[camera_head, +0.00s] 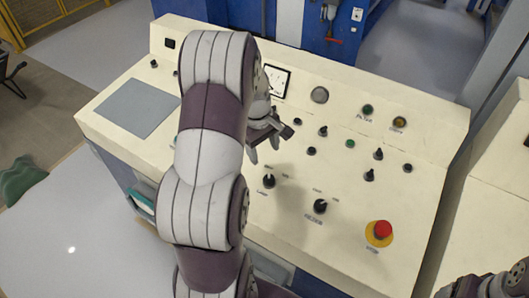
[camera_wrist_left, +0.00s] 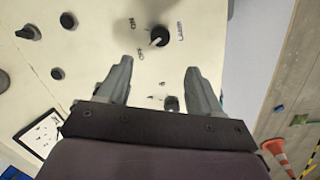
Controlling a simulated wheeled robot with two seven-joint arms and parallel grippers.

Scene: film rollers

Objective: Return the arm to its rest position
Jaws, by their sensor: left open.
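My left arm reaches up across the left part of a cream control panel (camera_head: 300,235) in the head view. My left gripper (camera_head: 265,150) is above the panel, partly hidden behind my arm. In the left wrist view its two fingers (camera_wrist_left: 158,70) are apart with nothing between them. A black rotary knob (camera_head: 268,181) is just below the gripper in the head view. It also shows in the left wrist view, beyond the fingertips (camera_wrist_left: 159,36), apart from them. A dark grey part at the lower right edge (camera_head: 490,286) appears to be my right gripper, mostly cut off.
Another black knob (camera_head: 320,206) and a red emergency button (camera_head: 382,229) are on the panel's right side. Several small switches and a dial gauge (camera_head: 277,80) are farther back. A grey plate (camera_head: 138,107) lies left of my arm. A second cream cabinet (camera_head: 505,165) stands at right.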

